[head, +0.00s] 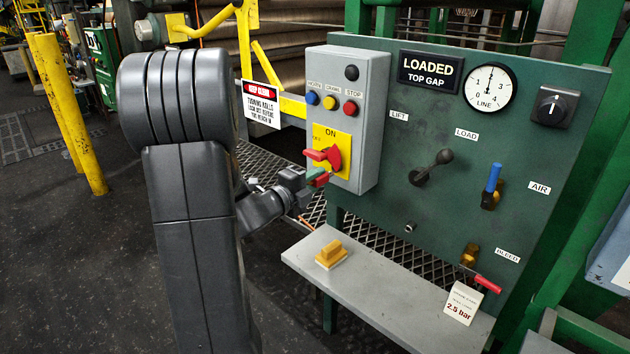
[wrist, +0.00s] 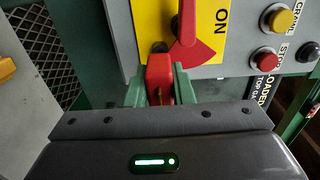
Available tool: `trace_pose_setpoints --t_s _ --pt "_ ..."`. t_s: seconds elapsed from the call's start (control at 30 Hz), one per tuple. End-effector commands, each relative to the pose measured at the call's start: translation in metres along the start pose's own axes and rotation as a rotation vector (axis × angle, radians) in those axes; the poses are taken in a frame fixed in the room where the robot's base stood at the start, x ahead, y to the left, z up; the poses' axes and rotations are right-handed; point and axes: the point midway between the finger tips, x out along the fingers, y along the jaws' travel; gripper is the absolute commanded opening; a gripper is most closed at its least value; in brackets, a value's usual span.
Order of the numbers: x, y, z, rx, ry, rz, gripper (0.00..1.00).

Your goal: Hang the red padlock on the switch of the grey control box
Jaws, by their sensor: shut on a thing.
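The grey control box (head: 322,75) stands on the left of the green panel. Its red switch (head: 331,157) sits on a yellow plate, with the handle pointing left towards the OFF side. The switch also shows at the top of the wrist view (wrist: 188,25). My gripper (head: 318,179) is just below the switch handle, close to the box face. In the wrist view its green fingers are shut on the red padlock (wrist: 159,72). The padlock is beside the switch's red base. I cannot tell whether its shackle passes through the switch.
A grey shelf (head: 400,309) below the panel holds a yellow block (head: 331,254) and a card reading 2.5 bar (head: 463,303). A black lever (head: 430,168) and a blue-handled valve (head: 492,185) stick out of the panel. A warning sign (head: 262,105) hangs left of the box.

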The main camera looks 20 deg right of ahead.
Motion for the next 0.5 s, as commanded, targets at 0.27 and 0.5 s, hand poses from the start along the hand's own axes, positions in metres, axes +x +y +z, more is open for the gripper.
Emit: trace_pose_setpoints --t_s 0.27,0.5 --pt "0.006 0.000 0.000 0.000 0.000 0.000 0.00" --pt "0.011 0.001 0.000 0.000 0.000 0.000 0.00"
